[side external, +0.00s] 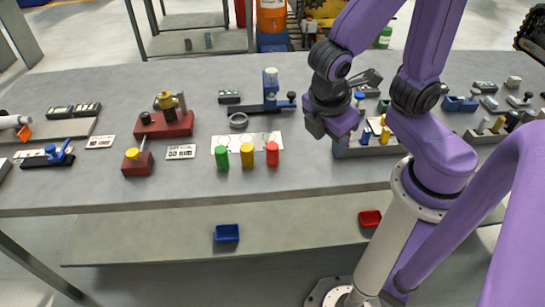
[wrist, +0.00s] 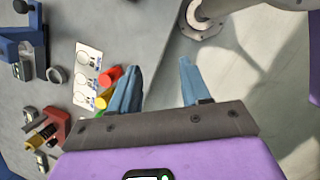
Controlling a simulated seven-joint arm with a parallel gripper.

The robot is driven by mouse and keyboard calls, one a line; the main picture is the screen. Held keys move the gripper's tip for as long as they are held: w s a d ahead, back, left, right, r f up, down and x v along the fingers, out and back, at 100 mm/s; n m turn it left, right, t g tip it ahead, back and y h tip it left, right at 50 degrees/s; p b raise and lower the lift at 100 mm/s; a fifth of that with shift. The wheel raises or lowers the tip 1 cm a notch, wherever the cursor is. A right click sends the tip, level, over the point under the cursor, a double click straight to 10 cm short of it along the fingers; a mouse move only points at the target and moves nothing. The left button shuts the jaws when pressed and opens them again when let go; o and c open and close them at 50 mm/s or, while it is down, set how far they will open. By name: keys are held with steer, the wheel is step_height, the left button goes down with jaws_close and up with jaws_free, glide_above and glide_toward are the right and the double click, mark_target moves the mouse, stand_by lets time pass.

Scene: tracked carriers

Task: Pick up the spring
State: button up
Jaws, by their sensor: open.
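I cannot pick out a spring for certain in either view. A grey metal ring (side external: 238,120) lies on the table in the side view, left of my gripper; it also shows in the wrist view (wrist: 55,74). My gripper (wrist: 161,66) is open, with its two blue fingers apart and nothing between them. In the side view my gripper hangs above the table, right of the red cylinder (side external: 272,154) and beside a grey tray (side external: 375,150) of small blue and yellow parts. My arm hides part of that tray.
Green (side external: 222,158) and yellow (side external: 247,156) cylinders stand beside the red one at a white card. A blue fixture (side external: 271,80) stands behind the ring. Red blocks (side external: 163,124) stand left. A blue bin (side external: 227,233) and a red bin (side external: 370,218) sit on the lower shelf.

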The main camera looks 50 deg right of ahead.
steer(key=w+a+f+n+t+h, duration=0.2)
steer(key=w+a+f+n+h, duration=0.2)
steer(key=w+a+h, duration=0.15)
steer(key=n+t+h, duration=0.3)
steer(key=n+t, duration=0.1)
steer(key=n, duration=0.1)
glide_toward(271, 157)
steer(key=x, duration=0.6)
steer(key=shift+d, duration=0.35)
steer(key=shift+x, duration=2.75)
steer(key=shift+a, duration=0.15)
steer(key=c, duration=0.7)
